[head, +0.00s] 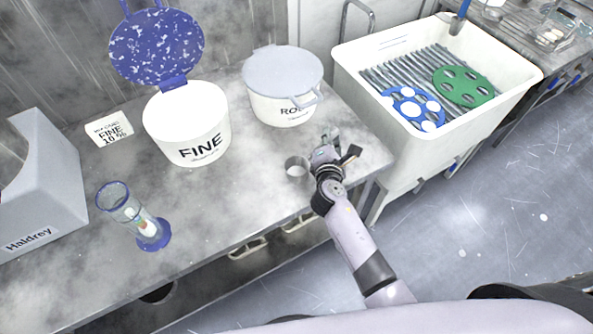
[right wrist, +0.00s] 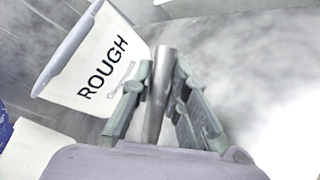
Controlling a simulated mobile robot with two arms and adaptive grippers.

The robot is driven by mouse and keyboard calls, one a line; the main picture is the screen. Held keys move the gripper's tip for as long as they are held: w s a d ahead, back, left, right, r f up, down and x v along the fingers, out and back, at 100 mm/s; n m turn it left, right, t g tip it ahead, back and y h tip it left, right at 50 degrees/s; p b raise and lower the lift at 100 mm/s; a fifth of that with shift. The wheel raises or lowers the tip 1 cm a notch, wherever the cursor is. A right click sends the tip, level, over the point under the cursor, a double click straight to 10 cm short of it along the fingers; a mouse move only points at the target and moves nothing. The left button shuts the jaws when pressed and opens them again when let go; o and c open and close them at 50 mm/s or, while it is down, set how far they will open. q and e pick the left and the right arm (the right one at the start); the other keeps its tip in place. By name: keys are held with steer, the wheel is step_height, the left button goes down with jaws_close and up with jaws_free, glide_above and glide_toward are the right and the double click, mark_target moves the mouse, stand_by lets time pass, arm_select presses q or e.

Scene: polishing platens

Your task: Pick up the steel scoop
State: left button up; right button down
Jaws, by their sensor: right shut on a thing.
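The steel scoop (head: 297,168) shows its round metal bowl just left of my right gripper in the head view. My right gripper (head: 325,152) is over the bench near its right end. In the right wrist view a steel part of the scoop (right wrist: 157,95) stands between the two fingers, and the gripper is shut on it. I cannot tell whether the scoop touches the bench. My left gripper is not in view.
A lidded white tub marked ROUGH (head: 282,105) stands just behind the gripper. An open tub marked FINE (head: 187,135) and a glass timer (head: 128,208) stand left. A white basin (head: 400,135) with blue and green platens is right. Bench between scoop and timer is clear.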

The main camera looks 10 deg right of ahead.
steer(key=shift+r, duration=0.1)
stand_by(0.3)
steer(key=shift+r, duration=0.6)
step_height(320, 180, up, 8)
steer(key=shift+f+p, duration=0.2)
steer(key=shift+p, duration=0.95)
step_height(320, 180, up, 11)
